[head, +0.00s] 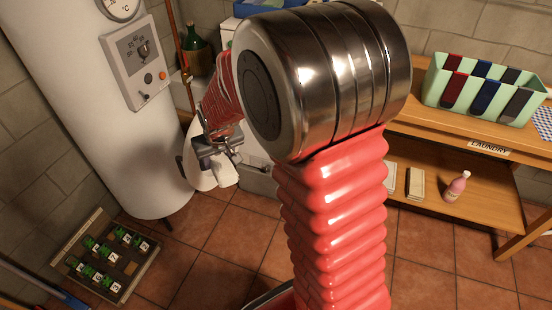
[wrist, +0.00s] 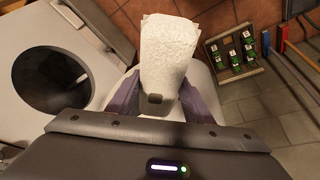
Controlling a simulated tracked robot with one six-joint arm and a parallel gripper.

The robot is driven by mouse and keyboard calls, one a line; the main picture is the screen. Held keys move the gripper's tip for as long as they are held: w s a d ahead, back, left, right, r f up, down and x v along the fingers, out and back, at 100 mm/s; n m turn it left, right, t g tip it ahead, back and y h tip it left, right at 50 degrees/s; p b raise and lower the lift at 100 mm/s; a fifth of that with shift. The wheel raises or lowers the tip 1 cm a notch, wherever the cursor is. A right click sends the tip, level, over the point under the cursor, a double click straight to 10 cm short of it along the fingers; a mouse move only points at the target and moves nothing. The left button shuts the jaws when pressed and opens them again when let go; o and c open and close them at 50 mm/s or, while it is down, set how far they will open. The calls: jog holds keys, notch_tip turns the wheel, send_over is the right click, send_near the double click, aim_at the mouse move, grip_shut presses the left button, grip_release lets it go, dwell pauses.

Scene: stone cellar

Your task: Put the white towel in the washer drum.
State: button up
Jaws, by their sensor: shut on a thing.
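The white towel (wrist: 168,52) is gripped between the purple fingers of my gripper (wrist: 160,88) in the wrist view. It sticks out beyond the fingertips. In the head view my gripper (head: 217,148) is left of centre, and the towel (head: 224,174) hangs just below it. The washer drum (wrist: 57,80) shows in the wrist view as a dark round opening in a pale grey front, left of the towel and apart from it. In the head view my arm hides most of the area behind it, and the drum opening cannot be seen.
A white boiler (head: 105,90) stands close to the left of my gripper. A tray of green-tagged items (head: 105,255) lies on the tiled floor. A wooden bench (head: 450,150) with a mint divided bin (head: 480,92) stands at right. A pink bottle (head: 457,186) is on its lower shelf.

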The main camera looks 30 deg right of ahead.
jog(key=shift+a, duration=0.35)
jog(key=shift+d, duration=0.1)
jog(key=s+d+f+m+t+h, duration=0.15)
jog(key=s+d+f, duration=0.35)
jog(key=f, duration=0.6)
jog(key=s+d+f+m+t+h, duration=0.1)
jog(key=s+d+f+m+h, duration=0.15)
jog(key=s+d+f, duration=0.6)
jog(key=s+d+f+m+t+h, duration=0.1)
jog(key=d+f+m, duration=0.15)
jog(key=f, duration=1.05)
jog(key=s+d+f+m+h, duration=0.2)
jog(key=s+d+f, duration=0.2)
jog(key=s+d, duration=0.2)
jog(key=w+d+r+m+h, duration=0.1)
jog(key=w+d+r+h, duration=0.1)
jog(key=d+r, duration=0.4)
jog(key=shift+r+h, duration=0.5)
jog(key=shift+r, duration=1.2)
